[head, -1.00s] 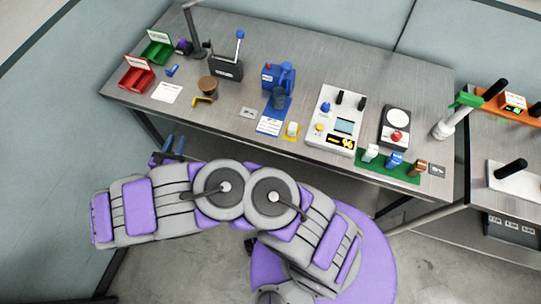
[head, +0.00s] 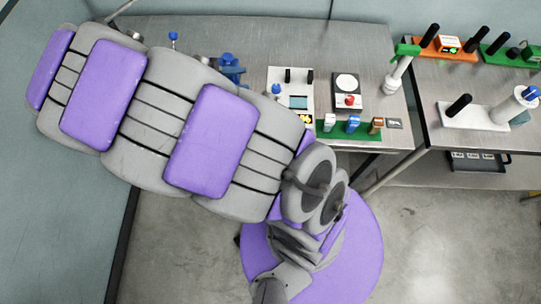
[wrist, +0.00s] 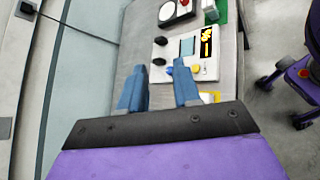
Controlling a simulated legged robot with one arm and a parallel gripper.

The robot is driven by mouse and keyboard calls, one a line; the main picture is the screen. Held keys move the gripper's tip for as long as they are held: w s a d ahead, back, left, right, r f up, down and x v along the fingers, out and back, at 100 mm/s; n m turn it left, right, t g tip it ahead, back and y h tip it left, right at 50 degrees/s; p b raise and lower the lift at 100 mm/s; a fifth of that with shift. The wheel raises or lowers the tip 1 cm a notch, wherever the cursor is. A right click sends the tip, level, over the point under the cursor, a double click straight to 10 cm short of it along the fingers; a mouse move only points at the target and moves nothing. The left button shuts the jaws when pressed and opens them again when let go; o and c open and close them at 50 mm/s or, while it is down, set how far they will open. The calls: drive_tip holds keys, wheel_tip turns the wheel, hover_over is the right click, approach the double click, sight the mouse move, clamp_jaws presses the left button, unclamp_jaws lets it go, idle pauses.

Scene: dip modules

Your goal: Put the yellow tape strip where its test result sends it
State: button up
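My gripper (wrist: 159,88) shows in the wrist view with its two blue fingers apart and nothing visible between them. Beyond the fingers is a white tester panel (wrist: 160,48) with knobs and a dark display with yellow marks (wrist: 206,42). The panel also shows in the head view (head: 275,76). A yellow-edged patch (wrist: 210,97) shows just past the right finger, partly hidden by the gripper. I cannot make out the yellow tape strip for certain; my arm covers the left part of the table in the head view.
A black device with a white disc and red button (head: 347,90) stands right of the panel. A green strip (head: 340,134) with several small blocks lies at the front edge. A white and green post (head: 398,72) stands near the table's right end.

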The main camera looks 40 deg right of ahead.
drive_tip(key=s+d+r+m+g+y, duration=0.1)
drive_tip(key=s+m+y, duration=0.2)
drive_tip(key=s, duration=0.4)
drive_tip(key=s+d+r+m+g+y, duration=0.1)
drive_tip(key=s+m+g+y, duration=0.15)
drive_tip(key=s, duration=0.45)
drive_tip(key=s+a+r+m+t+y, duration=0.1)
drive_tip(key=s+a+m+y, duration=0.3)
drive_tip(key=s, duration=0.5)
drive_tip(key=a+t+y, duration=0.1)
drive_tip(key=a+y, duration=0.1)
drive_tip(key=a, duration=0.1)
drive_tip(key=shift+o, duration=0.9)
drive_tip(key=shift+s+a+m+y, duration=0.2)
drive_tip(key=shift+a+m+y, duration=0.05)
drive_tip(key=shift+a+y, duration=0.15)
